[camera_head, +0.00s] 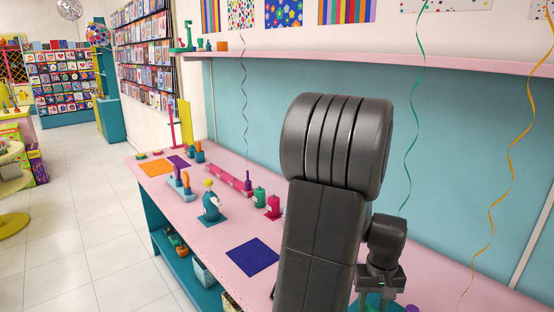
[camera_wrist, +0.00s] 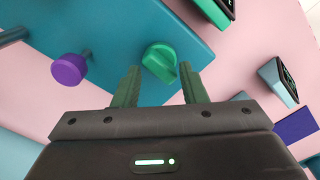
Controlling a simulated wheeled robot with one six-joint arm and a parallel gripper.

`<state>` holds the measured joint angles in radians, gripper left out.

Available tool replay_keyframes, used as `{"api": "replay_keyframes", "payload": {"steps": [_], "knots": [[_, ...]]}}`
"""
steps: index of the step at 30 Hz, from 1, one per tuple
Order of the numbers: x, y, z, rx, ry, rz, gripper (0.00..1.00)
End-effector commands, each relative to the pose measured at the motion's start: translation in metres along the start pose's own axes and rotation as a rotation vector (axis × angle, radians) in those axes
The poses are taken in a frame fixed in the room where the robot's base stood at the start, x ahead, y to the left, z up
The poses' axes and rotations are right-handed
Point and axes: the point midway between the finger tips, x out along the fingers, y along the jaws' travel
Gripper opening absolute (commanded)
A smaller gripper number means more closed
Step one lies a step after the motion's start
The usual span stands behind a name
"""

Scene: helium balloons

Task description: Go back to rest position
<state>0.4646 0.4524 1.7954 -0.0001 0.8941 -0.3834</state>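My gripper (camera_wrist: 160,67) shows in the wrist view with its two dark green fingers spread apart. A green knob (camera_wrist: 160,60) on a teal panel (camera_wrist: 115,30) lies just beyond and between the fingertips; I cannot tell whether they touch it. A purple round knob (camera_wrist: 69,69) stands left of the fingers. In the head view my dark grey arm fills the middle, and my wrist (camera_head: 384,250) bends down at the lower right. The fingers are hidden or cut off there.
A pink workbench (camera_head: 190,250) holds a blue bottle-like thing (camera_head: 210,205), a dark blue square (camera_head: 252,257) and small coloured items. A pink shelf (camera_head: 420,63) runs above. Green (camera_head: 412,130) and orange (camera_head: 512,160) ribbons hang at right. Open tiled floor (camera_head: 90,220) lies left.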

Motion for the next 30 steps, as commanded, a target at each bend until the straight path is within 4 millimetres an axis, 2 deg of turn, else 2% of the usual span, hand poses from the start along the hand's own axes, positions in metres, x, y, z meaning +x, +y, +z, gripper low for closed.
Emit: {"api": "replay_keyframes", "payload": {"steps": [10, 23, 30], "knots": [[-0.0001, 0.0001, -0.0001, 0.16, 0.0, 0.0, 0.38], [-0.0002, -0.0002, -0.0001, 0.173, 0.0, 0.0, 0.38], [-0.0026, -0.0073, 0.0033, 0.166, -0.004, -0.003, 0.38]]}}
